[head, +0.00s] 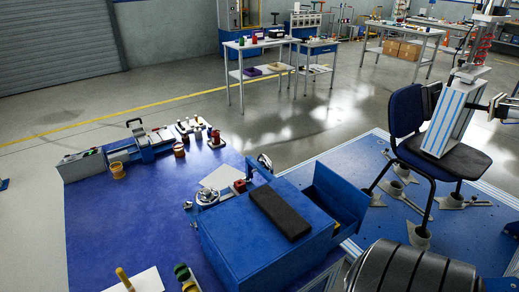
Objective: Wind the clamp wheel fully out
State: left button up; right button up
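A small silver handwheel (207,196), which looks like the clamp wheel, stands at the left end of a blue box-shaped unit (262,240) on the blue bench top. A small ball-like knob (188,205) shows beside it. The wheel is small in the picture, so how far it is wound cannot be told. Neither of my grippers shows in the head view, and nothing is seen touching the wheel.
A black pad (280,213) lies on the blue unit. A blue chair (440,150) carries a striped block (450,118) on the right platform. The bench's middle left (130,215) is clear.

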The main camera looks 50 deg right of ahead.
aim_at(207, 196)
jog(key=z, duration=1.1)
